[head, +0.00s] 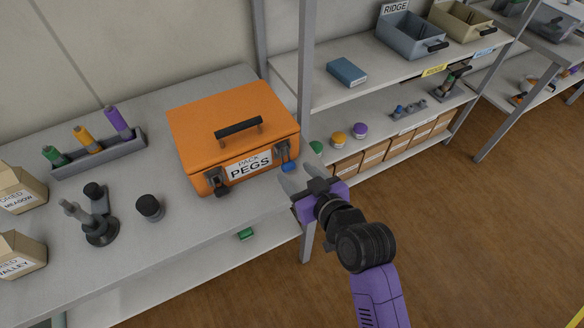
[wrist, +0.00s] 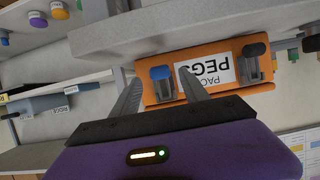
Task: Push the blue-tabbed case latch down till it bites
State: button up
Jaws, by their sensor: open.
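An orange case (head: 232,112) labelled PACK PEGS stands closed on the grey bench, handle on top. Its front has two metal latches. The right latch (head: 282,152) ends in a blue tab (head: 289,168); the left one ends in a black tab (head: 221,192). In the wrist view the case (wrist: 205,60) is upside down, and the blue tab (wrist: 160,72) appears between my fingertips. My gripper (head: 295,172) is open and empty, in front of the case's right end near the blue tab. I cannot tell whether a finger touches the tab, nor whether the latch is engaged.
A holder (head: 100,155) with coloured tubes, a dark stand (head: 100,228), a black knob (head: 149,207) and paper boxes (head: 18,190) occupy the bench's left. A shelf unit (head: 390,88) with a metal post (head: 305,60) stands right of the case. The floor at right is clear.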

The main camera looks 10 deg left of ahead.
aim_at(291, 171)
jog(key=shift+x, duration=1.5)
jog(key=shift+c, duration=0.2)
grip_shut()
jog(key=f+b, duration=0.1)
jog(key=b, duration=0.2)
jog(key=shift+w+a+t+y, duration=0.1)
jog(key=shift+w+t+y, duration=0.05)
jog(key=shift+t+y, duration=0.2)
jog(key=b, duration=0.3)
jog(key=t+y+b, duration=0.1)
jog(key=b, duration=0.2)
jog(key=shift+w+a+f, duration=0.15)
jog(key=shift+w+f, duration=0.1)
jog(key=shift+t+b, duration=0.25)
jog(key=shift+b, duration=0.35)
jog(key=shift+w+a+r+t+b, duration=0.15)
jog(key=shift+t+b, duration=0.15)
jog(key=shift+b, duration=0.55)
jog(key=shift+r, duration=0.1)
